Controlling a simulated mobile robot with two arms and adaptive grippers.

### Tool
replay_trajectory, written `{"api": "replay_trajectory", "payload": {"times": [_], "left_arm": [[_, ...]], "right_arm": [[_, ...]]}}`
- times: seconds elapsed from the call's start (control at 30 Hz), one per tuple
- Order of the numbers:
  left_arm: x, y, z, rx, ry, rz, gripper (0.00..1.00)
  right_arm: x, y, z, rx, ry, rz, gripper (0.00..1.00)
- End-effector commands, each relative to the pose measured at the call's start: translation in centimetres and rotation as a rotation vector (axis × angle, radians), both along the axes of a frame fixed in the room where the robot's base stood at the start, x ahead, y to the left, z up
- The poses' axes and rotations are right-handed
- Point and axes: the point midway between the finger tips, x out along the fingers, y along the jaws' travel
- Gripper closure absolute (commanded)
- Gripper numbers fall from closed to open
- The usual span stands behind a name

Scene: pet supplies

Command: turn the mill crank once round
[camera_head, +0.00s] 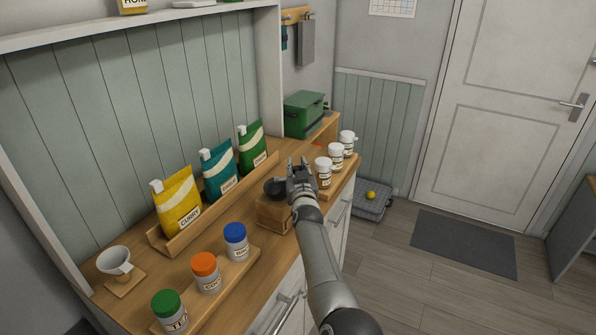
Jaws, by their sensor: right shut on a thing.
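The mill has a wooden box body (271,213) with a dark rounded top (273,187), and it stands on the wooden counter. My right gripper (298,168) is at the right side of the mill's top, with its arm reaching in from the lower right. It is shut on the mill crank, which is mostly hidden behind the fingers and wrist. My left gripper is not in view.
Yellow, teal and green pouches stand in a wooden rack (213,208) behind the mill. Jars with green, orange and blue lids (236,242) stand in front. White-lidded jars (324,172) stand just right of my gripper.

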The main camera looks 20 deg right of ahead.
Motion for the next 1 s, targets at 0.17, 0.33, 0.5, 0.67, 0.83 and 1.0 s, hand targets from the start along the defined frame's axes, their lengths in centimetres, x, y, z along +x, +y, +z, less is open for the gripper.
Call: {"api": "replay_trajectory", "payload": {"times": [0.17, 0.33, 0.5, 0.67, 0.83, 1.0], "left_arm": [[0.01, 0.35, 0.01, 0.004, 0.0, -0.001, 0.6], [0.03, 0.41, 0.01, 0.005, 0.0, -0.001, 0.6], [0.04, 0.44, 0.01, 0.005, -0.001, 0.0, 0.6], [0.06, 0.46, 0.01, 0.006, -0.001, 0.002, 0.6], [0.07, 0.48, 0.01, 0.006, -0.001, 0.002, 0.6], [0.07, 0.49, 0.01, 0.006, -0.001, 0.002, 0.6]], "right_arm": [[0.22, 0.12, 0.22, 0.001, -0.003, -0.017, 1.0], [0.28, 0.04, 0.26, 0.0, -0.004, -0.024, 1.0], [0.29, 0.02, 0.29, -0.001, -0.005, -0.025, 1.0], [0.28, 0.01, 0.32, -0.001, -0.005, -0.025, 1.0], [0.27, -0.01, 0.27, -0.001, -0.004, -0.025, 0.57], [0.25, -0.01, 0.17, 0.0, -0.003, -0.025, 0.53]]}}
